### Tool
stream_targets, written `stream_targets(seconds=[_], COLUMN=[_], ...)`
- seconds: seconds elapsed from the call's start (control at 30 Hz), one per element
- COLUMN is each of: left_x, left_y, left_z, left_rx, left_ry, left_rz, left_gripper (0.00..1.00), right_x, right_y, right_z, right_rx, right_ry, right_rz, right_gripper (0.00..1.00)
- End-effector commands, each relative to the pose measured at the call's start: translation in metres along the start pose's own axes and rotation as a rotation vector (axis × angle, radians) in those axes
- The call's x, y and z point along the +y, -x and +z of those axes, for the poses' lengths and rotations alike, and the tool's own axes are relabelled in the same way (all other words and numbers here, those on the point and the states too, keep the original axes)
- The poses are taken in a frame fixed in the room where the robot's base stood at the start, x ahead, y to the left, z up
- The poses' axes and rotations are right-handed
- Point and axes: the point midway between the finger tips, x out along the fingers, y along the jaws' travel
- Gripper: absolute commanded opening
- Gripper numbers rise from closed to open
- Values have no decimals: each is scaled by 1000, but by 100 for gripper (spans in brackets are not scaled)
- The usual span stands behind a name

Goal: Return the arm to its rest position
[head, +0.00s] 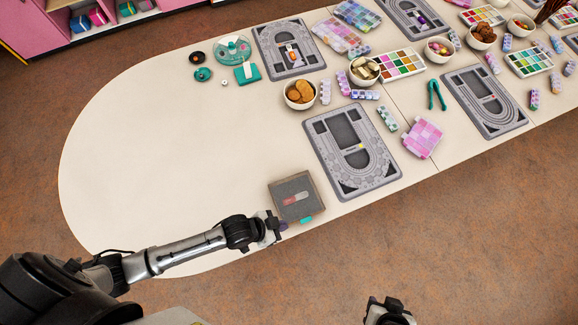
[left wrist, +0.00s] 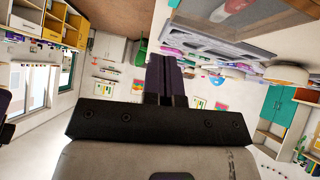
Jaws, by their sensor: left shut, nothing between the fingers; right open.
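My left arm reaches in from the left in the head view, over the near edge of the cream table (head: 130,170). Its gripper (head: 281,226) is shut and empty, beside the near left corner of a grey box (head: 297,196).
A grey bead board (head: 318,160) lies right of the box, with a pink patterned case (head: 423,138) beyond it. A bowl of cookies (head: 299,95) and several small boxes stand further back. The table's left end is clear. Brown floor (head: 450,230) lies in front.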

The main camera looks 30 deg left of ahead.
Motion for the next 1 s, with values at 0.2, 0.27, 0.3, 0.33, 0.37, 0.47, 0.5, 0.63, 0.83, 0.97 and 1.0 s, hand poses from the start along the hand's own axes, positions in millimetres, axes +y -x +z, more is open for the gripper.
stream_targets(seconds=[0.2,0.27,0.3,0.33,0.37,0.47,0.5,0.63,0.83,0.97,1.0], left_x=[1,1,1,1,1,1,1,1,-12,-34,-38], left_y=[12,12,13,13,13,13,13,14,41,72,83], left_z=[0,0,0,0,0,0,2,18,29,2,-6], left_rx=[-1,-1,-1,0,0,-2,-10,-111,-357,-425,-436], left_ry=[1,1,1,1,1,2,3,2,-63,-57,-40], left_rz=[0,0,0,0,0,0,0,-2,-81,-192,-225], left_gripper=[0,0,0,0,0,0,0,0,0,0,0], right_x=[-2,-2,-2,-2,-2,-3,-3,-3,-3,-2,-2], right_y=[1,1,1,1,1,1,1,1,1,1,1], right_z=[-1,-1,-1,-1,-1,-1,-1,-1,-1,-1,-1], right_rx=[1,1,1,1,2,2,2,2,2,2,2], right_ry=[-5,-7,-8,-8,-9,-10,-10,-10,-10,-7,-6], right_rz=[-4,-5,-6,-6,-7,-8,-8,-8,-7,-5,-4], right_gripper=[43,43,43,43,43,43,43,43,43,43,43])
